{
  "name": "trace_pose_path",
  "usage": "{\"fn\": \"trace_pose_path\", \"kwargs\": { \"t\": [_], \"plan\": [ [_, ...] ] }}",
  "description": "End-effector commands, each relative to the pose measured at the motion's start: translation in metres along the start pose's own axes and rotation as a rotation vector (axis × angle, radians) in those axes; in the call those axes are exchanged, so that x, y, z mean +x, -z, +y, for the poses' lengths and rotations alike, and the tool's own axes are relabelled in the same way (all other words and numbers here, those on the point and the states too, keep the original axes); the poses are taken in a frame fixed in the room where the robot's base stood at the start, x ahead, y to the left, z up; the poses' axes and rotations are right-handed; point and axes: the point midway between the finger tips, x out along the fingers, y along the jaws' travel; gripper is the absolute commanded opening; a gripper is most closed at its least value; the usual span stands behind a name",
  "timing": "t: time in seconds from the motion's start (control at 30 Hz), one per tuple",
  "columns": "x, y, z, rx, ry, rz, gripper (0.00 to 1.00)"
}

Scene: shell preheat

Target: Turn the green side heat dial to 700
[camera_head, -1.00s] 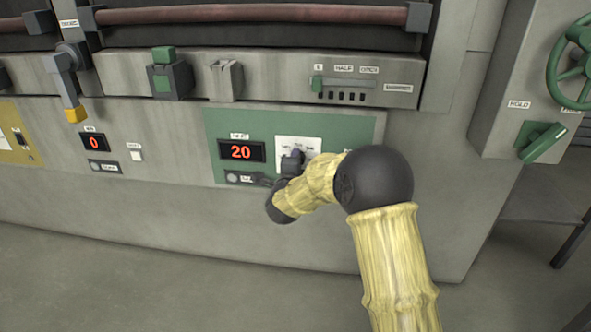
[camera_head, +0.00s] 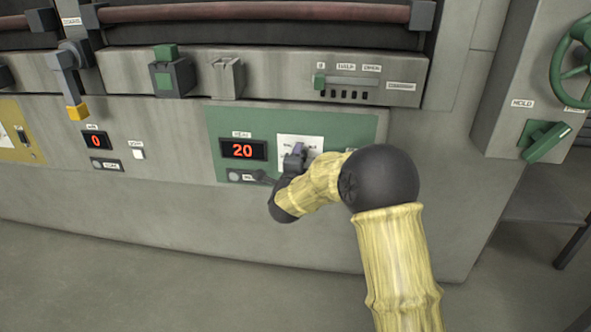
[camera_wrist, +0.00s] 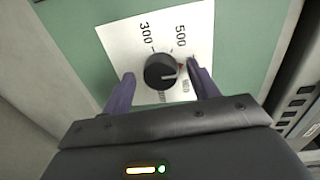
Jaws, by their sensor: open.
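The heat dial (camera_wrist: 160,71) is a round black knob on a white scale card (camera_wrist: 118,40) on the green panel (camera_head: 365,128). Labels 300 and 500 read clearly in the wrist view; the lower labels are too small to read surely. A pale line on the knob points to the lower right, and a small red mark lies at its right. My gripper (camera_wrist: 160,74) is open, one finger on each side of the knob, with visible gaps. In the head view my gripper (camera_head: 296,158) hides the knob. The green panel's display (camera_head: 243,150) reads 20.
A slider (camera_head: 320,82) sits on the ledge above the green panel. At left are a second display (camera_head: 96,140) reading 0 and a yellow-tipped lever (camera_head: 76,112). At right are a green handle (camera_head: 544,140) and a green wheel (camera_head: 572,62).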

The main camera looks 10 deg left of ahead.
Motion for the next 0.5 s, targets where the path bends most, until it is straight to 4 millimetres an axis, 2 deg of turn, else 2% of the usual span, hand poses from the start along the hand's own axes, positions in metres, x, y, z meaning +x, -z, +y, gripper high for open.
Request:
{"fn": "trace_pose_path", "kwargs": {
  "t": [0.17, 0.5],
  "plan": [
    [-0.013, -0.001, -0.001, 0.0, -0.002, -0.002, 0.6],
    [-0.072, -0.001, -0.002, -0.001, -0.003, -0.003, 0.6]
  ]
}}
